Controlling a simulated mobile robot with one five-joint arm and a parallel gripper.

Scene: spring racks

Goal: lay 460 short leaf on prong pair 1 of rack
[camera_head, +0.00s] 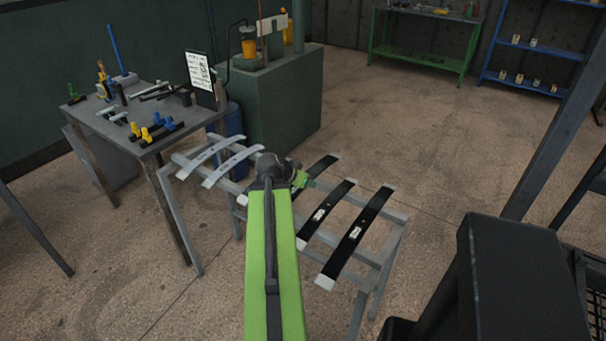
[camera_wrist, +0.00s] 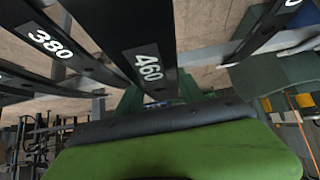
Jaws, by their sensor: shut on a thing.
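In the wrist view, a black leaf marked 460 (camera_wrist: 140,38) runs down to my gripper (camera_wrist: 160,98), and the green jaws are shut on its near end. In the head view, my gripper (camera_head: 299,179) is over the middle of the rack (camera_head: 394,214), at a black leaf (camera_head: 323,164) that the arm partly hides. I cannot read its mark there. Whether the held leaf touches the rack is unclear. Prong pair 1 cannot be told apart.
Two more black leaves (camera_head: 325,204) (camera_head: 357,220) lie right of my gripper, and grey leaves (camera_head: 206,154) (camera_head: 232,165) lie left. A leaf marked 380 (camera_wrist: 75,58) is beside the held one. A cluttered table (camera_head: 150,143) stands left. The back floor is open.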

